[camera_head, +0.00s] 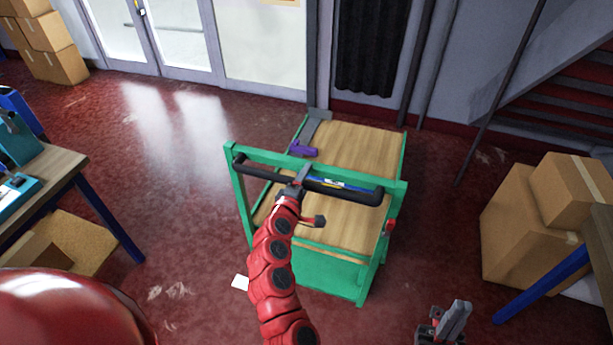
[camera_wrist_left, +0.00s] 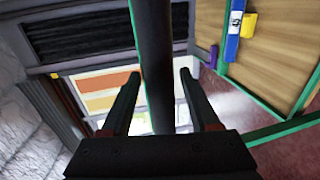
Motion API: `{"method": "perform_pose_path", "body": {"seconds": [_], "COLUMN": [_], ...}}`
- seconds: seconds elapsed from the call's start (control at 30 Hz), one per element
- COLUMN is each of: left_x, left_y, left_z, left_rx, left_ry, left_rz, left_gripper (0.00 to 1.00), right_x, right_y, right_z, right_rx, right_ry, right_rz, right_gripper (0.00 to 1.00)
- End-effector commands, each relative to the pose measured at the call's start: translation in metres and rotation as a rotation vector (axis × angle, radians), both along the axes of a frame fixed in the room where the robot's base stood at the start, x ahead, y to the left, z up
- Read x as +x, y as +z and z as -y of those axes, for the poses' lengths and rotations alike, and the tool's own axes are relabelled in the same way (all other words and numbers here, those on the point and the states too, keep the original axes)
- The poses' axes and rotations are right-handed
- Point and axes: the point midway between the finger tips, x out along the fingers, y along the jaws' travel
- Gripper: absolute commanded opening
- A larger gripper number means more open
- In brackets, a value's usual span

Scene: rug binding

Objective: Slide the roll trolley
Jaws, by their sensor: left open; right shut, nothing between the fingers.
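The roll trolley (camera_head: 400,200) has a green frame and wooden decks and stands upright in the middle of the head view. Its black push handle (camera_head: 345,192) runs across the near side. My left gripper (camera_head: 298,182) is at the middle of this handle. In the left wrist view, the handle bar (camera_wrist_left: 151,50) passes between the two open fingers of the left gripper (camera_wrist_left: 159,80), with gaps at its sides; I cannot tell whether it touches either finger. My right gripper (camera_head: 447,322) is shut and empty at the bottom right, apart from the trolley.
A purple tool (camera_head: 303,149) lies on the trolley's deck. Cardboard boxes (camera_head: 520,230) stand to the right, and a workbench (camera_head: 55,170) stands at the left. Glass doors (camera_head: 180,40) are at the back left. Red floor (camera_head: 150,110) is clear left of the trolley.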

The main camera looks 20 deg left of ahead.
Motion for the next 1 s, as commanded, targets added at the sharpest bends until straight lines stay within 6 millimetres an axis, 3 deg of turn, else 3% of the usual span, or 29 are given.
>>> {"method": "perform_pose_path", "body": {"seconds": [0.43, 0.8, 1.0], "left_x": [0.0084, 0.0083, 0.0082], "left_y": [-0.0035, -0.0036, -0.0038], "left_z": [0.0001, 0.0003, 0.0004], "left_rx": [-0.002, -0.001, -0.001], "left_ry": [0.001, 0.001, 0.000], "left_rz": [-0.002, -0.002, -0.003], "left_gripper": [0.62, 0.00, 0.00], "right_x": [0.0000, 0.0001, 0.0000], "right_y": [0.0016, 0.0016, 0.0016], "right_z": [0.0000, 0.0000, 0.0000], "right_rx": [0.000, 0.000, 0.000], "right_ry": [0.000, 0.000, 0.000], "right_rz": [0.000, 0.000, 0.000], "right_gripper": [0.00, 0.00, 0.00]}}
